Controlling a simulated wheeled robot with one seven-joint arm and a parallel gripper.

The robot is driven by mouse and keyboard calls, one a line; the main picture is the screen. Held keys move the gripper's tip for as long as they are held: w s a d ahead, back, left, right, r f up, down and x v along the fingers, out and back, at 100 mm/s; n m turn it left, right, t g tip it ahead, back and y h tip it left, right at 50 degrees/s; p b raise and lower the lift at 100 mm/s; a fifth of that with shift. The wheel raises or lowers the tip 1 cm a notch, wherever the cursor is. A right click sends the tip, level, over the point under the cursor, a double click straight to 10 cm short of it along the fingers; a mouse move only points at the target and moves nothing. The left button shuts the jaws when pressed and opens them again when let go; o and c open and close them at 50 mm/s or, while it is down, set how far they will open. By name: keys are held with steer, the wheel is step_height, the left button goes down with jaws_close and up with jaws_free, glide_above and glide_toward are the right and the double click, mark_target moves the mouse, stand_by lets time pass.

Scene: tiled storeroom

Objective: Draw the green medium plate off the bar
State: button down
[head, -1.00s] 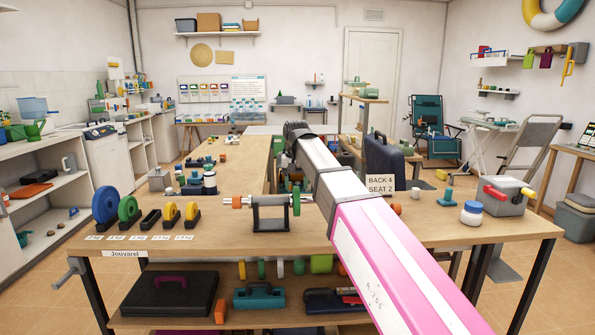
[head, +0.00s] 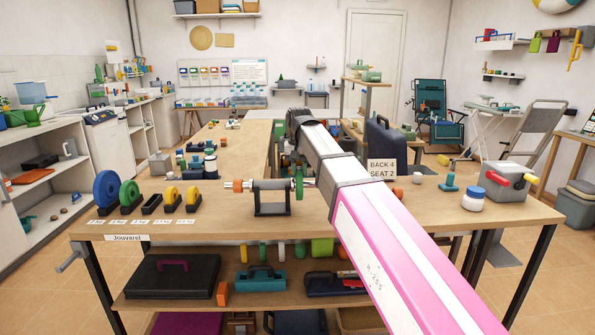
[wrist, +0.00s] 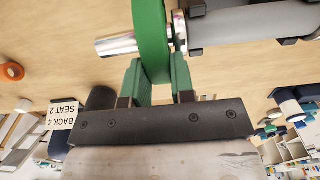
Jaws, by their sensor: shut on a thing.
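The green medium plate (head: 299,184) stands upright around the right end of the bar (head: 244,185), beside the dark stand (head: 272,204). In the wrist view the plate (wrist: 150,35) sits between the two green fingers of my gripper (wrist: 156,70), which is shut on its rim. The bar's bare silver end (wrist: 116,44) shows to the plate's left there, and a collar and thick grey sleeve (wrist: 235,24) to its right. An orange piece (head: 237,185) is on the bar's other end.
A rack at the bench's left holds a blue plate (head: 107,190), another green plate (head: 129,193) and two yellow plates; its middle slot looks empty.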

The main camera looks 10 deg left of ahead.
steer(key=w+d, duration=0.2)
steer(key=d, duration=0.8)
steer(key=shift+w, duration=0.2)
stand_by(1.3)
steer(key=shift+d, duration=0.1)
